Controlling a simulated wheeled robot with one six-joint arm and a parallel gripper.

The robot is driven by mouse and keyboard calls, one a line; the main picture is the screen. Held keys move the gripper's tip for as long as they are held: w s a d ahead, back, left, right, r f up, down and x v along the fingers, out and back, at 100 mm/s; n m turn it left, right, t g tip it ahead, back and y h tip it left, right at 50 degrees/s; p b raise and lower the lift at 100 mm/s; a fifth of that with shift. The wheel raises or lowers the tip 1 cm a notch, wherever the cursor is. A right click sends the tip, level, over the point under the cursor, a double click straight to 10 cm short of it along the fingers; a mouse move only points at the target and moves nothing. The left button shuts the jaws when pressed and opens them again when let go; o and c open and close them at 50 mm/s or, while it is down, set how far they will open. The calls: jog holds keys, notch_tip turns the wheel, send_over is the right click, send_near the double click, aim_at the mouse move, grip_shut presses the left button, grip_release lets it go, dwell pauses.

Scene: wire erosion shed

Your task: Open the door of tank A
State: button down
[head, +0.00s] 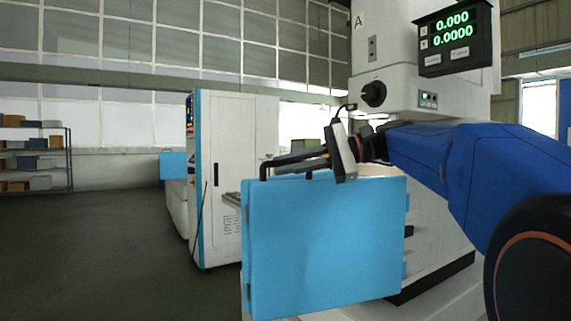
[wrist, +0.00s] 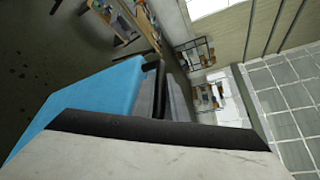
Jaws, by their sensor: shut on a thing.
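A black handle (head: 264,172) rises from the door's top edge at the left. My gripper (head: 275,164) reaches from the right over the top edge and is shut on the handle. In the wrist view the door's blue top (wrist: 95,100) runs beside the black handle (wrist: 159,78) and my grey fingers (wrist: 177,100). The door hides the tank's inside, and I cannot tell how far it is swung.
A second white machine with blue trim (head: 240,150) stands behind at the left. A shelf rack with boxes (head: 38,157) is at the far left wall. The floor (head: 90,250) on the left is clear. A readout box (head: 456,37) hangs above my arm.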

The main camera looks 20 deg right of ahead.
jog(key=shift+s+n+g, duration=0.3)
jog(key=shift+s+g, duration=0.1)
jog(key=shift+s, duration=0.35)
jog(key=c, duration=2)
grip_release()
jog(key=shift+c, duration=0.2)
jog(key=v, duration=1.2)
jog(key=shift+f, duration=0.2)
jog(key=shift+s, duration=0.15)
